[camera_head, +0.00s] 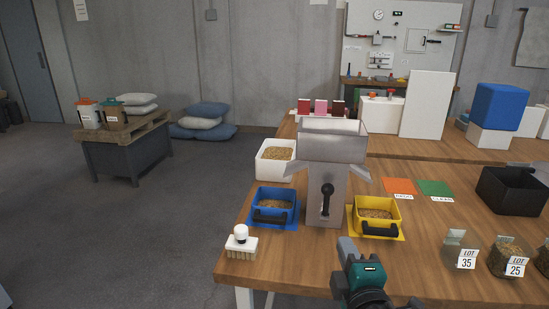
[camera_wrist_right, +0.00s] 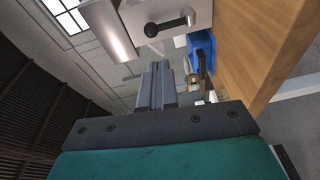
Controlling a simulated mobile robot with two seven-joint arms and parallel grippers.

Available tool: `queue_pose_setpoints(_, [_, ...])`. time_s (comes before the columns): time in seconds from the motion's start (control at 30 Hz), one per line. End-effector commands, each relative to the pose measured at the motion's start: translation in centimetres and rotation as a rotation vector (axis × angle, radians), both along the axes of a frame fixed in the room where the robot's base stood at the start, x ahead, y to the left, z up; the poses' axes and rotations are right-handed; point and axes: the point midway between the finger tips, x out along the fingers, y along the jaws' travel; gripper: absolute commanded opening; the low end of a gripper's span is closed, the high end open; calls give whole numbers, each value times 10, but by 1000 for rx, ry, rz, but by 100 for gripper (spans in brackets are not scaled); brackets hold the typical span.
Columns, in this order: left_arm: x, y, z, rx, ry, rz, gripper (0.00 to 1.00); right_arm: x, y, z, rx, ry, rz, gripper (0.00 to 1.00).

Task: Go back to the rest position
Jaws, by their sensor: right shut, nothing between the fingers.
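My right gripper (camera_head: 348,252) is at the front edge of the wooden table, in front of the yellow bin. Its fingers are shut with nothing between them, and they also show closed together in the right wrist view (camera_wrist_right: 157,85). It is apart from the grey metal hopper machine (camera_head: 330,150), whose black-knobbed lever (camera_head: 326,198) faces me. The lever also shows at the top of the right wrist view (camera_wrist_right: 170,22). My left gripper is not in either view.
A blue bin (camera_head: 273,205) and a yellow bin (camera_head: 376,214), both holding grain, flank the machine. A white brush (camera_head: 241,243) stands at the table's left corner. Lot bags (camera_head: 460,252) stand right of my gripper, with a black crate (camera_head: 512,190) behind.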

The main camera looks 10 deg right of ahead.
Motion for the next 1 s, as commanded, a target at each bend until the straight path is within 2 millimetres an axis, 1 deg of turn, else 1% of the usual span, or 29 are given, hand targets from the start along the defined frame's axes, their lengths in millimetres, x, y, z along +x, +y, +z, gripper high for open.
queue_pose_setpoints(0.03, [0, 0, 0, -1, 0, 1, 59, -8, 0, -26, 86, 63, 10, 0])
queue_pose_setpoints(0.07, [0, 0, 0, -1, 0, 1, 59, -15, 2, -42, 156, 104, 17, 0])
queue_pose_setpoints(0.1, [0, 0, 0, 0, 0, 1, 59, -25, 3, -66, 261, 165, 22, 0])
queue_pose_setpoints(0.13, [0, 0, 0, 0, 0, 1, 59, -35, 4, -85, 349, 212, 21, 0])
queue_pose_setpoints(0.17, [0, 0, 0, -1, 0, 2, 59, -45, 5, -103, 440, 259, 17, 0])
queue_pose_setpoints(0.2, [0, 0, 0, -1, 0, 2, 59, -61, 6, -126, 568, 319, 2, 0])
queue_pose_setpoints(0.27, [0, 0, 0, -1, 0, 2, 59, -85, 7, -156, 753, 398, -31, 0])
queue_pose_setpoints(0.3, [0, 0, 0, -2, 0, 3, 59, -101, 8, -174, 868, 442, -61, 0])
queue_pose_setpoints(0.4, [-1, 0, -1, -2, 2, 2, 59, -136, 8, -205, 1111, 518, -141, 0])
queue_pose_setpoints(0.5, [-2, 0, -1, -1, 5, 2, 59, -159, 7, -223, 1273, 555, -209, 0])
queue_pose_setpoints(0.6, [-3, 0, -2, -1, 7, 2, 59, -170, 6, -230, 1351, 566, -243, 0])
queue_pose_setpoints(1.0, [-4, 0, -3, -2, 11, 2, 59, -171, 7, -231, 1362, 568, -247, 0])
